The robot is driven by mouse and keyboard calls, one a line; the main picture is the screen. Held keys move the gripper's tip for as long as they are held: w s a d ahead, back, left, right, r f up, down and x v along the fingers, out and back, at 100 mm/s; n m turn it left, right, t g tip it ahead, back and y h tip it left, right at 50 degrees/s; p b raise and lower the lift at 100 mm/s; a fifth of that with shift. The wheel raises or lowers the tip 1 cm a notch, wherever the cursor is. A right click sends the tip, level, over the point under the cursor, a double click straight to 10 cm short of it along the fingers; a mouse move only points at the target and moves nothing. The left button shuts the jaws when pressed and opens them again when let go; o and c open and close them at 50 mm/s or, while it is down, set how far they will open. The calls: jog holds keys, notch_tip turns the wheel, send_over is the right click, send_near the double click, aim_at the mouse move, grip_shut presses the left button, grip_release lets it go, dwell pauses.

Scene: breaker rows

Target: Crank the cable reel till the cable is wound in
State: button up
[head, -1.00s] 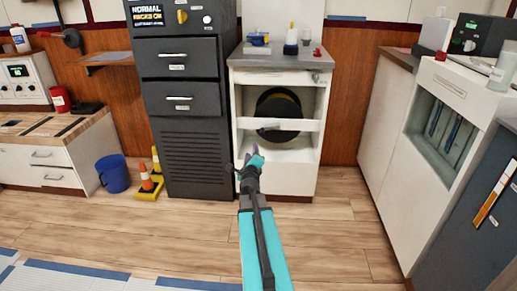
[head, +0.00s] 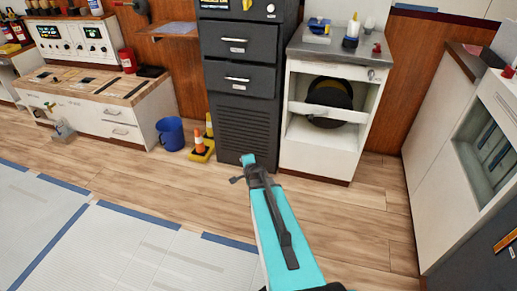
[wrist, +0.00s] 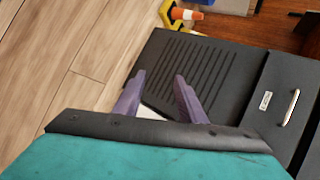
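A dark round reel (head: 330,97) sits inside the open-fronted white cabinet (head: 309,160) right of centre in the head view. A white crossbar runs in front of it. I cannot make out a crank handle or the cable's state. My gripper (wrist: 160,75) shows two purple fingers spread apart in the wrist view, with nothing held between them. In the head view my gripper (head: 248,160) appears in front of the dark cabinet's lower right corner, to the left of and below the reel. The reel is not in the wrist view.
The dark drawer cabinet (head: 240,108) stands left of the white one. An orange cone on a yellow base (head: 200,148) and a blue bucket (head: 170,134) stand on the floor beside it. A white unit (head: 440,140) stands at right. Wooden floor in front is clear.

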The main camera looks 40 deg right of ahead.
jog(key=s+a+n+g+y+p, duration=0.2)
jog(key=s+a+n+g+p, duration=0.2)
jog(key=s+a+n+p, duration=0.55)
jog(key=s+a+n+g+y+p, duration=0.25)
jog(key=s+a+p, duration=0.35)
jog(key=a, duration=0.8)
jog(key=s+a+r+n+g+p, duration=0.3)
jog(key=s+r+p, duration=0.1)
jog(key=s+p, duration=0.2)
jog(key=s+a+r+n+g+p, duration=0.3)
jog(key=s+r+p, duration=0.1)
jog(key=s, duration=0.5)
jog(key=s+a+r+n+g+p, duration=0.3)
jog(key=s+r+n+p, duration=0.1)
jog(key=s+p, duration=0.3)
jog(key=shift+s+h+p, duration=0.35)
jog(key=shift+s+h, duration=0.1)
jog(key=shift+s, duration=0.3)
jog(key=shift+c, duration=0.7)
